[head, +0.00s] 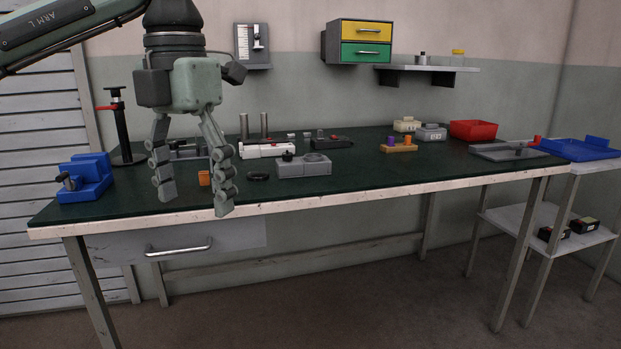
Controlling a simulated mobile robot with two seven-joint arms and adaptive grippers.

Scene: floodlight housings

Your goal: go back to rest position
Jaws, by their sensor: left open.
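My left gripper (194,199) hangs fingers-down at the left of the head view, in front of the left part of the workbench (350,175). Its two fingers are spread apart with nothing held between them. A small orange piece (204,178) shows behind and between the fingers, on the bench top. A grey housing (303,166) sits on the bench to the right of the gripper, apart from it. My right gripper is not in the picture.
A blue vise (84,180) stands at the bench's left end, and a black post with a red handle (120,125) behind it. A white fixture (267,149), orange block (398,146), red bin (473,130) and blue tray (580,149) lie rightward. The bench's front middle right is clear.

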